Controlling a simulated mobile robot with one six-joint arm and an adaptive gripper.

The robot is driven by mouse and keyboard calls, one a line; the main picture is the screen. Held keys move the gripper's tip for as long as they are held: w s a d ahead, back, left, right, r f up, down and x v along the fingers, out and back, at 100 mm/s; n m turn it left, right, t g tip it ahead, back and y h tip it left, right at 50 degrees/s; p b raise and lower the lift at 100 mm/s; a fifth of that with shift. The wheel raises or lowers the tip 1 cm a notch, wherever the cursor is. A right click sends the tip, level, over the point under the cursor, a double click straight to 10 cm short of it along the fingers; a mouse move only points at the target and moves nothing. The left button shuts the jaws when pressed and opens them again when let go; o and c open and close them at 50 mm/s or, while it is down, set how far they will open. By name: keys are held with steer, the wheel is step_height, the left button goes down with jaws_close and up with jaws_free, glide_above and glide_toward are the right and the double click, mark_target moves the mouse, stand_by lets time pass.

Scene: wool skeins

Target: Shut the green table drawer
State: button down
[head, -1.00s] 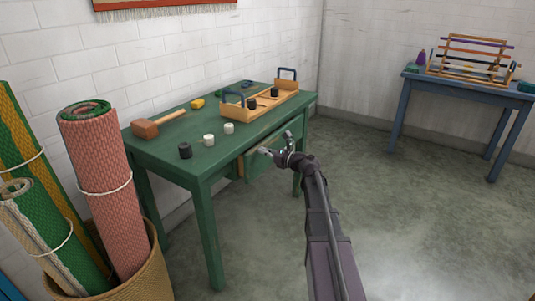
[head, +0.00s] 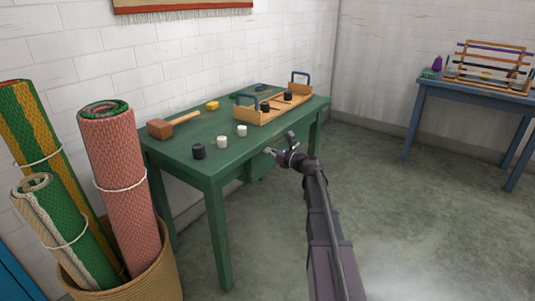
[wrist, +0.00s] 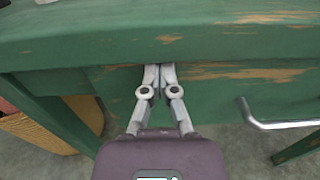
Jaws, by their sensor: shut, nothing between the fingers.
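The green table (head: 190,165) stands against the white wall in the head view. Its green drawer front (head: 258,170) is partly visible below the top, with no wooden drawer side showing. In the wrist view the drawer front (wrist: 240,88) lies close under the worn table edge, and its metal handle (wrist: 290,124) is at the right. It looks flush or nearly flush; any small gap is hard to tell. My gripper (head: 280,150) is shut and empty. In the wrist view its fingertips (wrist: 158,72) are at the drawer front, left of the handle, seemingly touching it.
On the tabletop are a wooden mallet (head: 162,129), small black and white spools (head: 222,142) and a wooden tray with blue handles (head: 255,117). A basket of rolled rugs (head: 160,265) stands at the left. A blue table (head: 480,92) is at the right. The floor between is clear.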

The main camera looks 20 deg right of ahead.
steer(key=shift+w+a+r, duration=0.1)
steer(key=shift+w+a, duration=0.15)
steer(key=shift+a, duration=0.15)
steer(key=shift+s+d, duration=0.1)
steer(key=shift+d, duration=0.1)
steer(key=v, duration=1.4)
steer(key=shift+d, duration=0.3)
steer(key=shift+s, duration=0.1)
